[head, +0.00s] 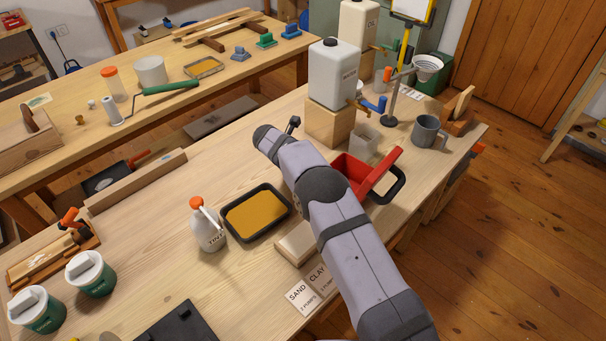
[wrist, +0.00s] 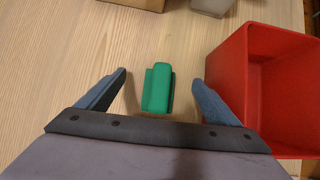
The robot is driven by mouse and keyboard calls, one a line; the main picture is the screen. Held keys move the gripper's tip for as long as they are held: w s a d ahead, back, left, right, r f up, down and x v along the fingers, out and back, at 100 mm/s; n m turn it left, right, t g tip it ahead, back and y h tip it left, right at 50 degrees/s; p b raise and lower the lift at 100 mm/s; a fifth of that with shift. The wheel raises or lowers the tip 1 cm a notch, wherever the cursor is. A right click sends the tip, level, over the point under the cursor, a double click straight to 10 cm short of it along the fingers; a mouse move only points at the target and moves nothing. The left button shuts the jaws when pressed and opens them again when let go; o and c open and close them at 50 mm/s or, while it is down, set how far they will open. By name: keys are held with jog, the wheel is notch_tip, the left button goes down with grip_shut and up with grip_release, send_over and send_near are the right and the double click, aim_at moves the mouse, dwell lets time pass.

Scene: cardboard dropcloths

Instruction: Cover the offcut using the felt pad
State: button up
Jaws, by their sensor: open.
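A green block with a raised, narrower grip on top (wrist: 158,88), which looks like the felt pad, lies on the bench in the wrist view. My gripper (wrist: 160,77) is open, its two blue-grey fingers apart on the left and right of the green block, with gaps on both sides. I cannot tell its height above the bench. In the head view my arm hides the green block and my fingers. A pale wooden block (head: 296,243) near the bench's front edge may be the offcut; its right part is behind my arm.
A red bin (wrist: 252,85) stands close right of my gripper; it shows in the head view too (head: 352,168). A black tray of ochre material (head: 256,213), a white bottle (head: 207,228) and a jug on a wooden block (head: 327,122) stand around.

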jog(key=c, duration=1.9)
jog(key=shift+r, duration=0.1)
jog(key=shift+c, duration=0.2)
jog(key=shift+r, duration=0.1)
jog(key=shift+r+p, duration=2.65)
jog(key=shift+r, duration=0.7)
